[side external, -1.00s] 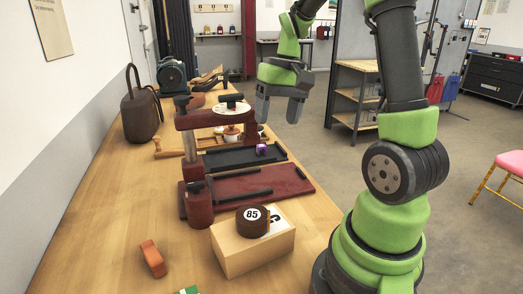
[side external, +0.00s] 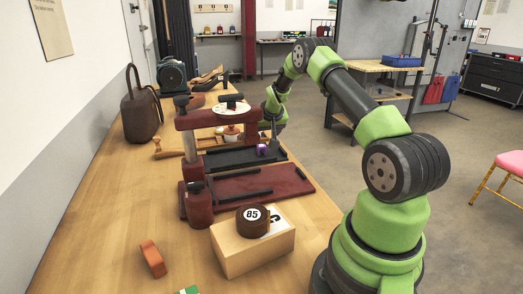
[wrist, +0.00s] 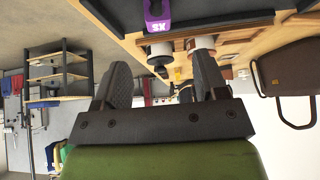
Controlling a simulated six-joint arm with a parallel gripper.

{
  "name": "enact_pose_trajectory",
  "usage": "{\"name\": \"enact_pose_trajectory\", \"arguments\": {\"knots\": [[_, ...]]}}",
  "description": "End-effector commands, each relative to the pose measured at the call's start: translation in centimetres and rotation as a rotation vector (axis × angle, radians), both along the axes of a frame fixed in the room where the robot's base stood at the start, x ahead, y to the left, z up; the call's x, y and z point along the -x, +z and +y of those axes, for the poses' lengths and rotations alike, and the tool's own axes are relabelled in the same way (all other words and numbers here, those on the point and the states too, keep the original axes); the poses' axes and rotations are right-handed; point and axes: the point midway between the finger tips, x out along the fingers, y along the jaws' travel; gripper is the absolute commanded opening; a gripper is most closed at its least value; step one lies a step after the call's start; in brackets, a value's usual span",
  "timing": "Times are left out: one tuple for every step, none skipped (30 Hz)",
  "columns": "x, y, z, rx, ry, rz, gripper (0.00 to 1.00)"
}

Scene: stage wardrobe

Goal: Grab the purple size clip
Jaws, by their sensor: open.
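The purple size clip (side external: 261,150) sits on the black tray (side external: 228,160) near its right end. In the wrist view the clip (wrist: 157,15) is at the top edge, partly cut off, with "XS" on it. My gripper (side external: 275,138) is just behind and to the right of the clip in the side view, pointing down near the tray's right end. In the wrist view my gripper's two fingers (wrist: 162,78) stand apart with nothing between them, and the clip lies beyond their tips. The gripper looks apart from the clip.
A red tray (side external: 235,195) and a wooden box (side external: 255,250) with a round "85" piece (side external: 252,218) lie nearer. White round pots (side external: 231,134) are behind the clip.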

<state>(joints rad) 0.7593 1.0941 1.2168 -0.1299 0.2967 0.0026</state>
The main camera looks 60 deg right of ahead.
Motion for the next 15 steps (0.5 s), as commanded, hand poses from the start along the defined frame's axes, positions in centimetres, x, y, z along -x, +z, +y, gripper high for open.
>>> {"name": "enact_pose_trajectory", "arguments": {"knots": [[-0.2, -0.8, -0.3, -0.001, 0.000, 0.001, 0.66], [-0.4, -1.1, -0.4, -0.001, 0.001, 0.002, 0.66], [-0.6, -1.5, -0.6, -0.001, 0.001, 0.002, 0.66], [-0.7, -1.7, -0.7, -0.002, 0.001, 0.003, 0.66], [-0.8, -1.9, -0.8, -0.001, 0.001, 0.002, 0.66], [-0.9, -2.2, -0.9, -0.002, 0.001, 0.003, 0.66], [-1.0, -2.3, -1.0, -0.001, 0.001, 0.002, 0.66], [-1.0, -2.4, -1.0, -0.001, 0.001, 0.002, 0.66], [-1.0, -2.6, -1.1, -0.002, 0.001, 0.003, 0.66], [-1.1, -2.7, -1.1, -0.002, 0.001, 0.003, 0.66], [-1.1, -2.8, -1.2, -0.002, 0.001, 0.003, 0.66], [-1.2, -3.1, -1.2, -0.002, 0.001, 0.003, 0.66], [-1.2, -3.3, -1.3, -0.002, 0.001, 0.003, 0.66], [-1.3, -3.7, -1.4, -0.003, 0.001, 0.004, 0.66], [-1.4, -4.2, -1.5, -0.003, 0.001, 0.004, 0.66]]}}
